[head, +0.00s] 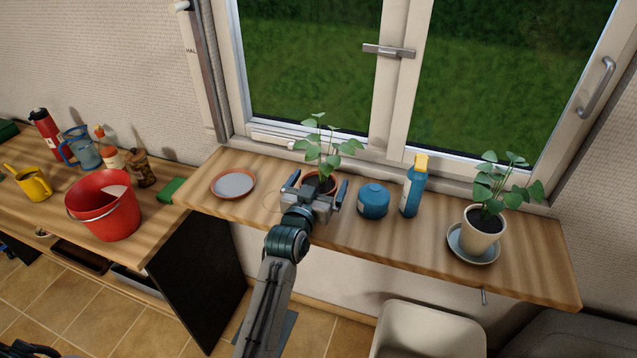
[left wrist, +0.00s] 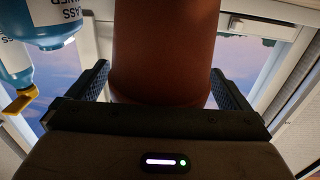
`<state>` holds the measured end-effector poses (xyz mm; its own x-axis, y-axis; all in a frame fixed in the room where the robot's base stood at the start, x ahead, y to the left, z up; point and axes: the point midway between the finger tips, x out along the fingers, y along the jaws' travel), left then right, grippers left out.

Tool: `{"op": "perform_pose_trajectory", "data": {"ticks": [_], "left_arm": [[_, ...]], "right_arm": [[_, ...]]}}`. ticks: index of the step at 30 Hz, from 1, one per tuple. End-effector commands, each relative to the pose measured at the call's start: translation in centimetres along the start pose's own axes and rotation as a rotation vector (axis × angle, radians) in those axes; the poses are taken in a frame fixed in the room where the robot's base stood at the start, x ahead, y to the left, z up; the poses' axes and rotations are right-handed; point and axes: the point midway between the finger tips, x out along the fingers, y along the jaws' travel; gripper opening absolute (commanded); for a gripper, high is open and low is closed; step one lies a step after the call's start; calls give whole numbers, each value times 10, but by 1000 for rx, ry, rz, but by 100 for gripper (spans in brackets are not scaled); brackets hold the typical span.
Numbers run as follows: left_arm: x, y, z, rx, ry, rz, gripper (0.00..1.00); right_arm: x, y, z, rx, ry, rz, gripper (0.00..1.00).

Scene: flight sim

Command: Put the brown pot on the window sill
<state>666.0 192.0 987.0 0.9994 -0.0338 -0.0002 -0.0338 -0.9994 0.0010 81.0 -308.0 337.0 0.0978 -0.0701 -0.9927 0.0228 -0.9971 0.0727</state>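My right gripper is not in view.
Left on the sill is a grey-centred saucer (head: 233,184). A red bucket (head: 104,206) stands on the left counter. The sill's front strip is clear.

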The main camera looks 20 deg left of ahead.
Motion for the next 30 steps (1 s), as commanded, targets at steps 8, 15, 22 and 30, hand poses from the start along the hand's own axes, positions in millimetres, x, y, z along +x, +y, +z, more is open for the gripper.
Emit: {"op": "perform_pose_trajectory", "data": {"ticks": [8, 15, 22, 30], "left_arm": [[-11, 0, -2, -1, 1, 0, 100], [-62, 0, 0, -1, 0, -1, 100], [-104, 0, -2, -2, 0, 0, 100], [-120, 0, -4, 1, 1, 0, 100]], "right_arm": [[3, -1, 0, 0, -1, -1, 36], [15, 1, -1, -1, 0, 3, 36], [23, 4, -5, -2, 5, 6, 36], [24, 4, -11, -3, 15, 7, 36]]}}
